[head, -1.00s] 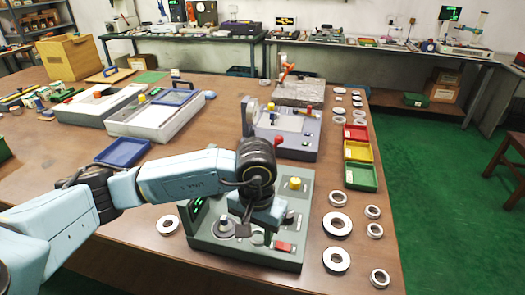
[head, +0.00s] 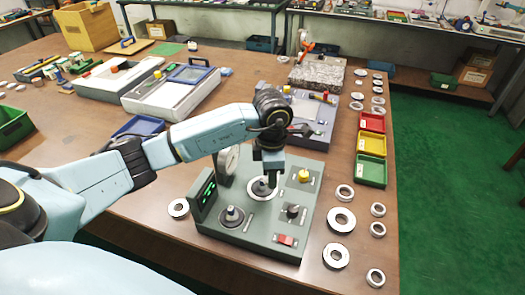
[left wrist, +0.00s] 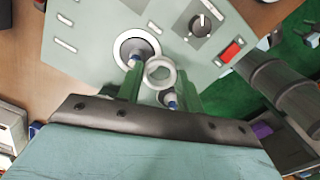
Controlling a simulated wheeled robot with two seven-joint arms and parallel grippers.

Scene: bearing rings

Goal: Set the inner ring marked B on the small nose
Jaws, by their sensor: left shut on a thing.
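My left gripper (head: 268,176) is over the back half of the grey-green device (head: 262,238). It is shut on a pale metal ring (left wrist: 160,71), which shows between its green fingers in the left wrist view; no letter is readable on it. A dark nose with a white ring-shaped band around its base (head: 262,188) stands just below the gripper; it also shows in the left wrist view (left wrist: 137,48), beside the held ring. A second dark nose (head: 231,216) stands front left on the device, partly hidden in the left wrist view. My right gripper is not in view.
The device carries a round dial (head: 228,165), a green display (head: 205,198), a yellow button (head: 304,175), a black knob (head: 292,212) and a red switch (head: 286,240). Several loose rings (head: 341,219) lie to its right, near red, yellow and green trays (head: 371,170).

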